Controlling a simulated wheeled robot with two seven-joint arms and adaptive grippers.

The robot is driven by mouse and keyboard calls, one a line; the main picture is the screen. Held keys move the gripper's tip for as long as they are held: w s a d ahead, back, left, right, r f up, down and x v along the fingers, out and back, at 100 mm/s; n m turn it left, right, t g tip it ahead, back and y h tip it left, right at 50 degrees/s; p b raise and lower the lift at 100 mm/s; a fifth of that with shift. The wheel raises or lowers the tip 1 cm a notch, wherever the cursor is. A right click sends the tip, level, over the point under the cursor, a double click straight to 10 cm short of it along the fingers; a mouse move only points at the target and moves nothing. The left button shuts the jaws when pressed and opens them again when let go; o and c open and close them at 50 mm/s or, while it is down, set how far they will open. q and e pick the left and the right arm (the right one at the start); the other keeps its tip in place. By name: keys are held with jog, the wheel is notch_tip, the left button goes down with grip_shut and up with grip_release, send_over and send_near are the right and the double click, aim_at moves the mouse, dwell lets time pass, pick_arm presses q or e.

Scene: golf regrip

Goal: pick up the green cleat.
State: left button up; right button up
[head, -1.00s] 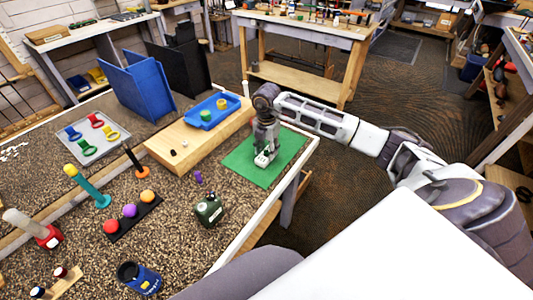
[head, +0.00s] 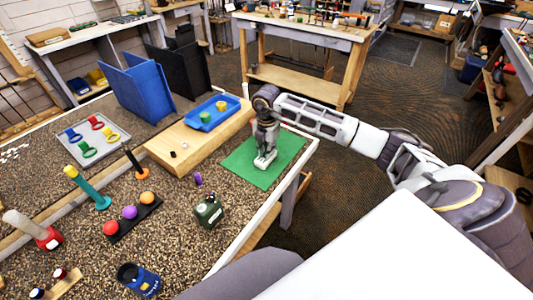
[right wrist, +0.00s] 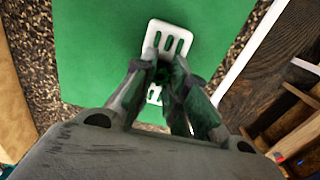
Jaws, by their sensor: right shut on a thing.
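My right gripper (head: 265,158) points down over the green mat (head: 291,154) at the table's right end. In the right wrist view its fingers (right wrist: 163,76) are closed together on the green cleat (right wrist: 164,71), a small dark green piece mostly hidden between the fingertips. A white slotted plate (right wrist: 168,38) lies at the fingertips, against the green mat; part of it shows beyond the fingers and part nearer my wrist. I cannot tell whether the cleat is clear of the plate. My left gripper is not in view.
A wooden board (head: 181,151) with a blue tray (head: 222,121) lies left of the mat. A dark green canister (head: 209,211) and a small purple piece (head: 197,179) are nearer me. The grey tray (head: 70,149) holds several coloured pieces. The mat's right part is clear.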

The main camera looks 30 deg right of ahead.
jog(key=shift+f, duration=0.1)
jog(key=shift+w+r, duration=0.15)
jog(key=shift+r, duration=0.3)
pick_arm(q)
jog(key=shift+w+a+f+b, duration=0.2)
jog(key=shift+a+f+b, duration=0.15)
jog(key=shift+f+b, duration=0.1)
pick_arm(e)
notch_tip(320, 180, up, 9)
jog(key=shift+r, duration=0.1)
jog(key=shift+c, duration=0.2)
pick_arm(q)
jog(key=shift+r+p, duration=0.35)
pick_arm(e)
jog(key=shift+s, duration=0.25)
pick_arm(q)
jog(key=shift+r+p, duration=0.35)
pick_arm(e)
jog(key=shift+s+a+f, duration=0.15)
jog(key=shift+s+f, duration=0.1)
jog(key=shift+f, duration=0.05)
